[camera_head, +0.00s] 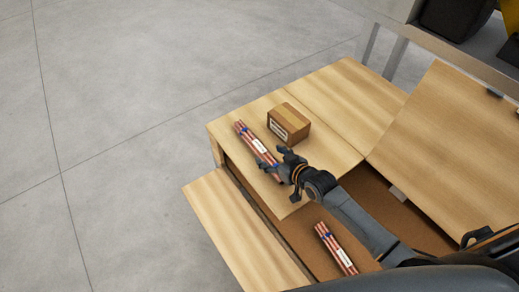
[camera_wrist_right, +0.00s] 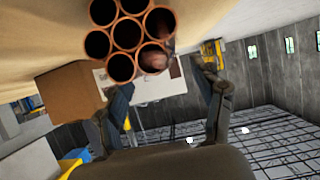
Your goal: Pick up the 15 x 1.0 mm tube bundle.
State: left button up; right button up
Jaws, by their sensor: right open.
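A bundle of copper tubes (camera_head: 246,136) with a white label and blue bands lies on the wooden top in the head view. A second, similar bundle (camera_head: 334,247) lies lower, in the open recess at the bottom. Neither label is readable, so I cannot tell which is 15 x 1.0 mm. My right gripper (camera_head: 274,160) is open at the near end of the upper bundle, its fingers partly hiding it. In the right wrist view, several open tube ends (camera_wrist_right: 127,42) show close up, above and between the open fingers (camera_wrist_right: 165,85). Contact cannot be told. My left gripper is not in view.
A cardboard box (camera_head: 288,124) stands close beside the upper bundle, to its right. A tilted wooden panel (camera_head: 450,130) rises on the right. Another wooden panel (camera_head: 235,235) juts out at the lower left. The floor (camera_head: 120,120) on the left is clear.

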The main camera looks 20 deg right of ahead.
aim_at(260, 147)
jog(key=x, duration=0.2)
jog(key=r+x, duration=0.1)
jog(key=x, duration=0.2)
jog(key=shift+w+a, duration=0.15)
jog(key=shift+w, duration=0.1)
grip_shut()
jog(key=shift+r+p, duration=0.1)
jog(key=shift+p, duration=0.2)
